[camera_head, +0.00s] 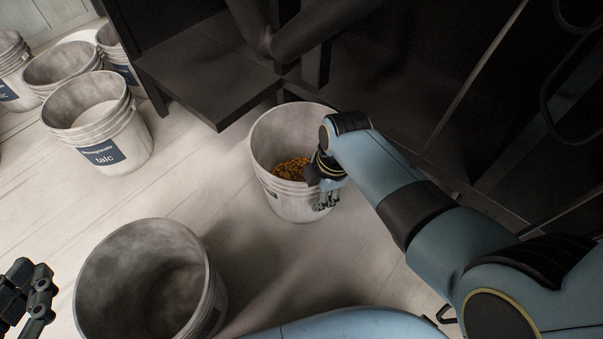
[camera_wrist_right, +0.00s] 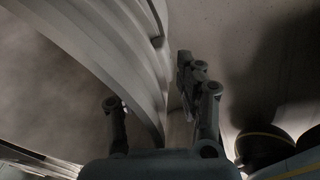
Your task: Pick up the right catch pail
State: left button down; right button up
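The right catch pail (camera_head: 262,150) is a pale ribbed bucket with orange-brown grains inside, standing upright on the floor in the middle of the head view. My right gripper (camera_head: 327,199) is at its right front rim, pointing down. In the right wrist view the pail's ribbed wall (camera_wrist_right: 135,60) runs up between the two spread fingers of the right gripper (camera_wrist_right: 160,115). The fingers look open, with no clear grip on the wall; contact is hard to judge. My left gripper (camera_head: 28,292) is at the left edge of the head view, apart from any pail.
An empty pail (camera_head: 92,262) stands at the lower left, near my left gripper. A pail labelled talc (camera_head: 122,145) and several others stand at the upper left. A dark machine frame (camera_head: 200,75) rises behind the right catch pail. Pale floor lies between the pails.

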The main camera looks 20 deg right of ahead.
jog(key=shift+c, duration=0.3)
jog(key=c, duration=0.7)
grip_shut()
jog(key=shift+w+r, duration=0.1)
jog(key=shift+w, duration=0.1)
